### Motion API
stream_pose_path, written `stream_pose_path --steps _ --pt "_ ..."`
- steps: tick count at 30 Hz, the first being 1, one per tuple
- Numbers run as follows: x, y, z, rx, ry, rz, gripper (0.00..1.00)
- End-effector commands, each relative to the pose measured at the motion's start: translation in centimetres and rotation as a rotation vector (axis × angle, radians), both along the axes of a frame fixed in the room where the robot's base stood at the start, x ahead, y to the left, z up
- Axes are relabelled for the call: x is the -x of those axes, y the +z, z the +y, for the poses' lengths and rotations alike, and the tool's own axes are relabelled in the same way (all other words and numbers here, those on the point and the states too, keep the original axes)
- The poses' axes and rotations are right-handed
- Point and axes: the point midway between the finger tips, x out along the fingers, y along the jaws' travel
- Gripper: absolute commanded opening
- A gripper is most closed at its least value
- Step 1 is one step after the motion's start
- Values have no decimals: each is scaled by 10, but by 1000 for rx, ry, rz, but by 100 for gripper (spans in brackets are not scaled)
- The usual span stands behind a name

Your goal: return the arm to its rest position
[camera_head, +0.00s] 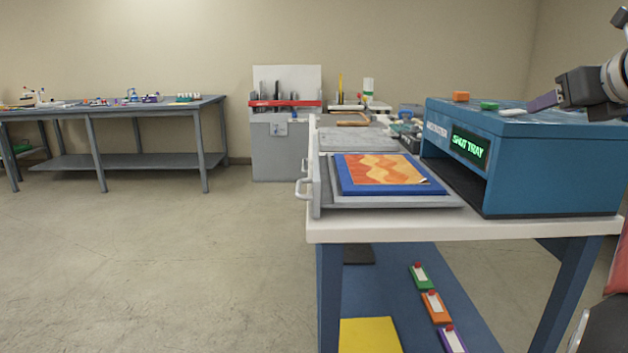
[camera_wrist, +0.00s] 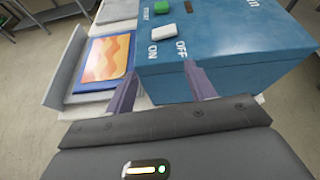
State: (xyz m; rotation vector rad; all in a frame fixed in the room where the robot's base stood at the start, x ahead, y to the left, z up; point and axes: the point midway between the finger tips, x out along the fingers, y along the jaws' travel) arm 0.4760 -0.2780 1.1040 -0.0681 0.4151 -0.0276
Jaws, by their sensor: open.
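My gripper (camera_head: 545,101) is at the upper right in the head view, just above the right part of the blue laminator's top. In the wrist view its two purple-grey fingers (camera_wrist: 160,88) are spread apart with nothing between them. The blue laminator (camera_head: 560,165) stands on a white-topped bench, and its green display reads "SHUT TRAY". The laminator also fills the upper right of the wrist view (camera_wrist: 225,50). The tray (camera_head: 327,202) is out to the left of the machine. An orange-and-yellow patterned sheet (camera_head: 385,169) lies on a blue board (camera_head: 346,181) in it.
A green button (camera_head: 489,106), an orange block (camera_head: 461,96) and a white switch (camera_head: 512,113) are on the laminator's top. The bench's lower shelf (camera_head: 400,280) holds several coloured tags and a yellow sheet. A long grey table (camera_head: 130,160) stands far left. The floor at left is clear.

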Motion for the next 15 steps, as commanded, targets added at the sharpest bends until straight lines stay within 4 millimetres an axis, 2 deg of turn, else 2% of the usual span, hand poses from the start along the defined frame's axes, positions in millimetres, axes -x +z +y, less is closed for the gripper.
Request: stream_pose_path --steps 8,11,15 --pt "7 -29 30 183 134 63 55" --pt "11 -45 47 285 214 95 55" --pt "19 -76 78 472 367 147 55"
